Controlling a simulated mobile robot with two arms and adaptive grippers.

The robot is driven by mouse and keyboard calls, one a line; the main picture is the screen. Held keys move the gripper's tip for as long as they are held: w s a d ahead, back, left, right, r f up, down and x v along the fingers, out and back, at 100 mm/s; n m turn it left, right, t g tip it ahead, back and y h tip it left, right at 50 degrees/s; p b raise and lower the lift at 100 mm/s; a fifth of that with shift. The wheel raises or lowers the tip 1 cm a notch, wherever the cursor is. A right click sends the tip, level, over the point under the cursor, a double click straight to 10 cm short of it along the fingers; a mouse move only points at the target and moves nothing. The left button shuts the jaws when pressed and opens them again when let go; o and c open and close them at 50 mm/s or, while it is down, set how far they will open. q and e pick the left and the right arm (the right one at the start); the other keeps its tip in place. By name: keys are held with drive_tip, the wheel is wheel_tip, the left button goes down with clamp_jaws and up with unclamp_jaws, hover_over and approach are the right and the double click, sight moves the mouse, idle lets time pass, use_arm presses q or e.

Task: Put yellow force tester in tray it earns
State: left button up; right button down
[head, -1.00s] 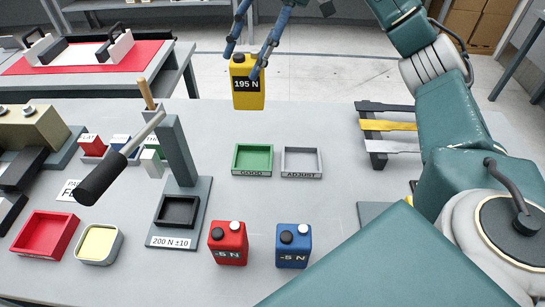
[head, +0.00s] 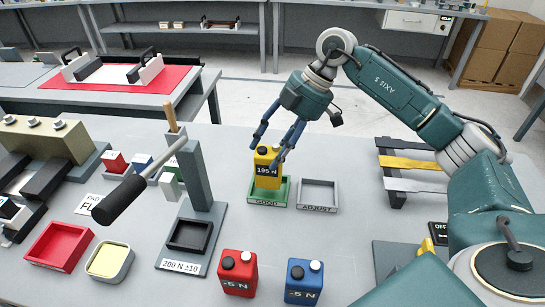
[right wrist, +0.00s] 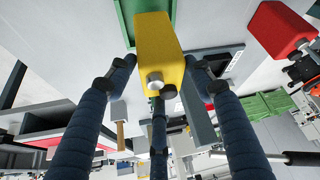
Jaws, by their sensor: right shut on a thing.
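The yellow force tester (head: 267,171), marked 195 N, is upright at the green GOOD tray (head: 268,205). Its lower part is within the tray's outline; I cannot tell whether it rests on the tray floor. My right gripper (head: 269,152) is shut on the tester from above. In the right wrist view the tester (right wrist: 158,45) sits between the fingers, with the green tray (right wrist: 125,18) beyond it. The grey ADJUST tray (head: 318,208) stands empty just right of the green tray. A red tray (head: 33,262) is at the far left. My left gripper is not in view.
A stand labelled 200 N ±10 (head: 181,266) with a black-handled lever (head: 120,200) is left of the green tray. Red (head: 238,285) and blue (head: 304,292) -5 N blocks stand in front. A yellow-lined tray (head: 108,263) is at left. A slatted rack (head: 407,163) lies right.

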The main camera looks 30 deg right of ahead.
drive_tip(key=shift+f, duration=1.7)
drive_tip(key=c, duration=0.7)
unclamp_jaws()
drive_tip(key=shift+c, duration=0.2)
drive_tip(key=b+v, duration=0.1)
drive_tip(key=v, duration=1.1)
